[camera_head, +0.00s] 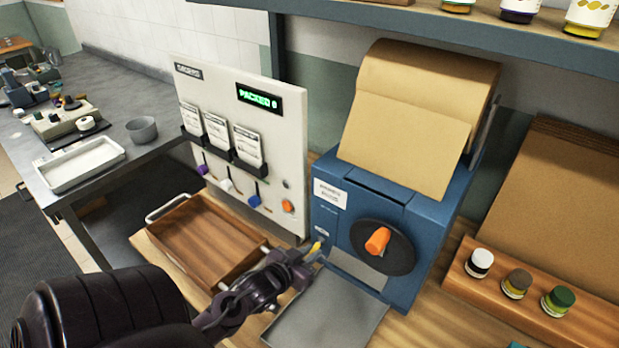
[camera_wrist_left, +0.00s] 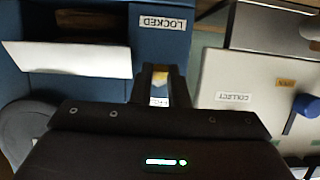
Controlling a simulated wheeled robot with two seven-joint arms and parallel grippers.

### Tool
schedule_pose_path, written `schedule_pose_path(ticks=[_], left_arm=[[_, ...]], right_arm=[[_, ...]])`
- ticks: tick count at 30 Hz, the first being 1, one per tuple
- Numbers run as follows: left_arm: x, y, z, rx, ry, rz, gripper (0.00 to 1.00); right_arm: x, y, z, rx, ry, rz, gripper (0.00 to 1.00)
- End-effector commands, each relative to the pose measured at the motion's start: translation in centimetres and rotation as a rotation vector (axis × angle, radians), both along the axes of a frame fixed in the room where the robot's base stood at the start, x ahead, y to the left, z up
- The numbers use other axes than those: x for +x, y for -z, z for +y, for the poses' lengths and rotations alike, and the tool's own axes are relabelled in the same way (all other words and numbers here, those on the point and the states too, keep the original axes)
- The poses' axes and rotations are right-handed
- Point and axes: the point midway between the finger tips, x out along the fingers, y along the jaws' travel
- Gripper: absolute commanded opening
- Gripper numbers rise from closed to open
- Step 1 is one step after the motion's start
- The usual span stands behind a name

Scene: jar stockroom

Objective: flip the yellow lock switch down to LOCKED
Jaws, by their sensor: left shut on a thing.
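The yellow lock switch (camera_head: 317,246) is on the lower left side of the blue machine (camera_head: 335,228) with the orange knob. My left gripper (camera_head: 311,253) reaches it from the front left and is shut on it. In the left wrist view the yellow switch (camera_wrist_left: 160,70) shows between the fingertips (camera_wrist_left: 161,76). The LOCKED label (camera_wrist_left: 162,22) reads upside down above the fingers there. A second small label, mostly covered, sits on the other side of the switch. The fingers hide much of the switch, so I cannot tell its exact position. My right gripper is not in view.
A wooden tray (camera_head: 178,222) and a metal tray (camera_head: 352,322) lie close to my left arm. The white order panel (camera_head: 290,130) stands just left of the machine. Several small jars stand in a wooden rack (camera_head: 462,275) at right.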

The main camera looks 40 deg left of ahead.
Motion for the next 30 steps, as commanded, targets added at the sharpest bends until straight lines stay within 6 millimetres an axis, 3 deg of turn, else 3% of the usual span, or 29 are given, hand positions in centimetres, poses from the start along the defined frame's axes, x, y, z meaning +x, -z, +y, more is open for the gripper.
schedule_pose_path(ticks=[8,9,14,23,30], left_arm=[[-0.1,0.1,0.0,-0.001,0.0,0.003,0.0],[-0.1,0.2,0.0,-0.001,0.0,0.003,0.16],[-0.1,0.1,0.0,-0.001,0.0,0.003,0.36],[-0.2,0.1,0.0,-0.001,0.001,0.002,0.36],[-2.9,-0.6,-0.3,-0.001,0.0,0.005,0.36]], right_arm=[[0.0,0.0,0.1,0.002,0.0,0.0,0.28],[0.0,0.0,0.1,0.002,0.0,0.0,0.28],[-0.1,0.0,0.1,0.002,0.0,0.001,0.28],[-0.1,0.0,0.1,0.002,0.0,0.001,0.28],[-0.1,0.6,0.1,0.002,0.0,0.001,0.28]])
